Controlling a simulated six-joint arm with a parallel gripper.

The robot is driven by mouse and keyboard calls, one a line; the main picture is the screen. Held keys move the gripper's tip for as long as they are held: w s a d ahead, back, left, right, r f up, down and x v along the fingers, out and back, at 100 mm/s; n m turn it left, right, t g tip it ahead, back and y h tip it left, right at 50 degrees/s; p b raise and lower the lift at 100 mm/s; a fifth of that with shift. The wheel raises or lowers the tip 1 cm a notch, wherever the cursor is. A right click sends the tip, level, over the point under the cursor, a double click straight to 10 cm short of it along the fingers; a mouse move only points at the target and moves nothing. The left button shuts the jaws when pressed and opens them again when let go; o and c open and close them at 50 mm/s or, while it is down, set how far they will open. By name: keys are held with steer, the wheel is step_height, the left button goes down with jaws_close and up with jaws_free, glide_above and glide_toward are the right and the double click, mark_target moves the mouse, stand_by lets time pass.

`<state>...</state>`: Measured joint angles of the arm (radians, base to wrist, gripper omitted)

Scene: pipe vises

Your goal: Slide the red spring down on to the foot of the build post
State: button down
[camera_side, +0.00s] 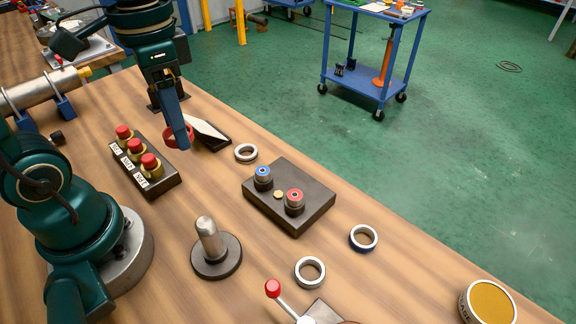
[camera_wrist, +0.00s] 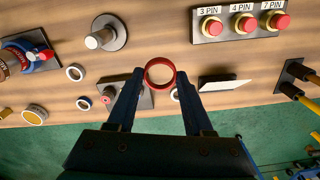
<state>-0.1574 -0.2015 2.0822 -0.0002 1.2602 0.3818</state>
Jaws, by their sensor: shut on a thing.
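A red ring (camera_side: 168,142), which I take to be the red spring, is held in my gripper (camera_side: 180,138). In the wrist view the red ring (camera_wrist: 147,74) sits between the two blue fingertips (camera_wrist: 160,76), which close on its sides. The build post (camera_side: 209,238) is an upright rounded metal peg on a dark round base (camera_side: 230,262). It also shows in the wrist view as a pale post (camera_wrist: 98,40) at upper left. No ring is seen around the post. In the side view, my gripper is behind and left of the post, apart from it and above the bench.
Beside the gripper are a box of red buttons (camera_side: 150,183) and a dark wedge with a pale top (camera_side: 208,132). A dark block with blue and red capped pegs (camera_side: 315,205) stands right. Loose rings (camera_side: 246,152), (camera_side: 363,237), (camera_side: 310,272) lie around. A red-knobbed lever (camera_side: 273,288) is in front.

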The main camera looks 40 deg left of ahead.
steer(key=s+d+r+m, duration=0.1)
steer(key=s+d+m, duration=0.3)
steer(key=d, duration=0.6)
steer(key=shift+s+d+r+m, duration=0.15)
steer(key=shift+d+r+m, duration=0.25)
steer(key=shift+m, duration=0.8)
steer(key=shift+f, duration=0.1)
glide_above(210, 236)
steer(key=a, duration=0.1)
steer(key=shift+a+f, duration=0.1)
steer(key=shift+f, duration=2.7)
steer(key=shift+f, duration=4.1)
steer(key=shift+c, duration=1.1)
jaws_free()
steer(key=shift+w, duration=0.2)
